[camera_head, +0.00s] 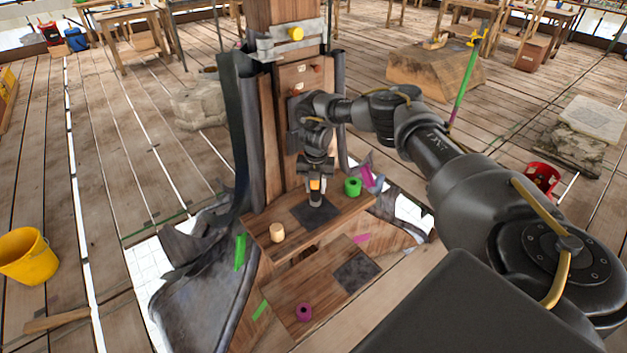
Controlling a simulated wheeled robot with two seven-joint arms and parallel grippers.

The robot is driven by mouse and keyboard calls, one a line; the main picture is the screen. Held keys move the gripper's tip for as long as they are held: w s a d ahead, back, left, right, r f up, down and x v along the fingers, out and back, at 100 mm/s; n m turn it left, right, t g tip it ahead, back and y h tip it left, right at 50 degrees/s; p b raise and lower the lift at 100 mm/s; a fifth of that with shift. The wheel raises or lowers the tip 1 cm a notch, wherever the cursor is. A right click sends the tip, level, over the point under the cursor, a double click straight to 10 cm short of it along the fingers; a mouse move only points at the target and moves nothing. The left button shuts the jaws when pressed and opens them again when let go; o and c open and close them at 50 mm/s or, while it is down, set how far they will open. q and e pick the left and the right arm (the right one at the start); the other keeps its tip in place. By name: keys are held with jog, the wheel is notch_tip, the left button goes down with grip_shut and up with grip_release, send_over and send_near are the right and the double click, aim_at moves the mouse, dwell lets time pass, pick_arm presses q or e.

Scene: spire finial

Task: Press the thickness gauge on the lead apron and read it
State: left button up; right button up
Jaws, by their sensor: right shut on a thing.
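My right gripper (316,178) points down in front of the wooden post and is shut on a small dark gauge with an orange patch (315,186). The gauge is upright, and its lower end is at the dark square patch (302,212) on the upper wooden ledge. I cannot tell whether it touches the patch. The gauge's reading is too small to see. Grey sheet, apparently the lead apron (205,265), lies crumpled around the post's foot, with dark upright folds beside the post. My left gripper is not in view.
A green roll (352,187) and a tan cylinder (277,232) stand on the upper ledge. A magenta ring (304,312) and another dark square (355,271) are on the lower board. A yellow bucket (27,257) stands at left. The plank floor between is mostly clear.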

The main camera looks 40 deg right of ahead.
aim_at(316, 195)
jog(key=shift+f, duration=0.1)
jog(key=shift+f+b, duration=1.6)
jog(key=shift+f, duration=0.6)
jog(key=o, duration=1.1)
jog(key=shift+o, duration=0.2)
notch_tip(316, 195, up, 11)
jog(key=shift+f+b, duration=0.1)
jog(key=shift+b, duration=0.65)
